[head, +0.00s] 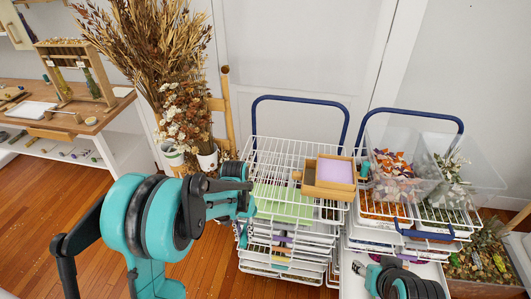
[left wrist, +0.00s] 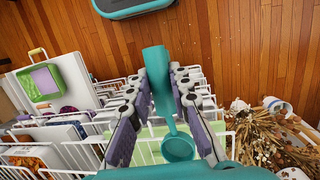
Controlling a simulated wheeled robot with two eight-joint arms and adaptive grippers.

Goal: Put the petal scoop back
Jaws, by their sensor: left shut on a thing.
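A teal scoop (left wrist: 177,148) with a round bowl and a broad handle is between the fingers of my left gripper (left wrist: 160,78) in the left wrist view. The gripper is shut on the handle. In the head view my left gripper (head: 243,205) is at the left side of the white wire rack, and its arm partly hides it. I cannot make out the scoop clearly there. A clear bin of orange and white petals (head: 395,178) stands on the right rack. My right gripper (head: 360,268) is low at the right, over a white surface; its opening is unclear.
A tan box with a lilac inside (head: 335,170) sits on the left rack's top (head: 275,155). A second clear bin with white-green sprigs (head: 450,175) stands beside the petals. Dried flowers (head: 165,60) stand left of the rack. A wooden workbench (head: 100,115) is at the far left.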

